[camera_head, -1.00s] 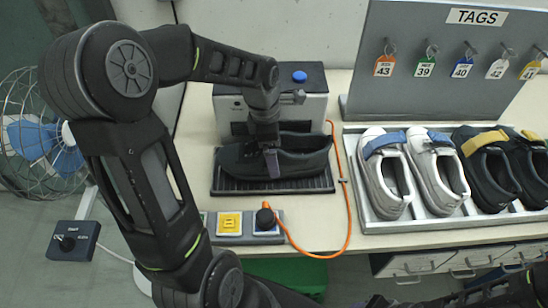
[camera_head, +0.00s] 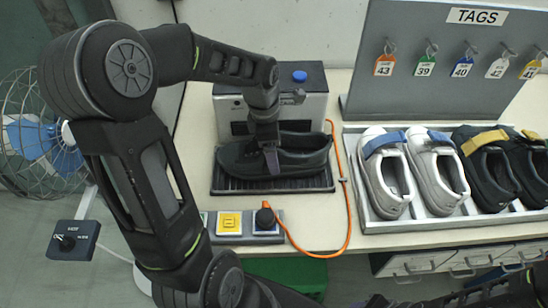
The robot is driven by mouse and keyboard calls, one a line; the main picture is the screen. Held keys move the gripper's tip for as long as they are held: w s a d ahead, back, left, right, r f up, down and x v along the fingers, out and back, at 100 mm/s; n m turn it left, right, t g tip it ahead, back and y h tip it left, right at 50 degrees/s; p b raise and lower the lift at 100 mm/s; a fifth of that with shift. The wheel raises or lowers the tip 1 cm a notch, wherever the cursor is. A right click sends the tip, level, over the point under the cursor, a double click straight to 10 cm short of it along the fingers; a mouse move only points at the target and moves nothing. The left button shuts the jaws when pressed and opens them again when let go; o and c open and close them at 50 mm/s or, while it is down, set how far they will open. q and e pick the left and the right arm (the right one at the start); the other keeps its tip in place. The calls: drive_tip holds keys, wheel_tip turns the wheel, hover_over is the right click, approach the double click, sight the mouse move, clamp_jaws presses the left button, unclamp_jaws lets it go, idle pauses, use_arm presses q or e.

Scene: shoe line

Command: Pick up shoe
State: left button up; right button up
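A black shoe (camera_head: 305,155) lies on a dark ribbed pad (camera_head: 300,186) in front of a grey machine box. My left gripper (camera_head: 271,165) points down over the shoe from above, at its opening, with a finger along the near side. I cannot tell whether it is closed on the shoe's edge. My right arm shows only in part at the bottom right, and its gripper is not visible.
The machine box (camera_head: 318,96) has a blue button (camera_head: 299,76). A button panel (camera_head: 229,224) and orange cable (camera_head: 349,216) lie near the front edge. A tray (camera_head: 400,226) of white and black shoes stands right, below the tag board (camera_head: 440,94).

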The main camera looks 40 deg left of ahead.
use_arm(q)
drive_tip(key=c, duration=0.6)
drive_tip(key=shift+o, duration=0.2)
drive_tip(key=shift+r, duration=0.15)
wheel_tip(320, 180, up, 10)
drive_tip(key=shift+f+b, duration=0.1)
drive_tip(key=shift+b, duration=0.5)
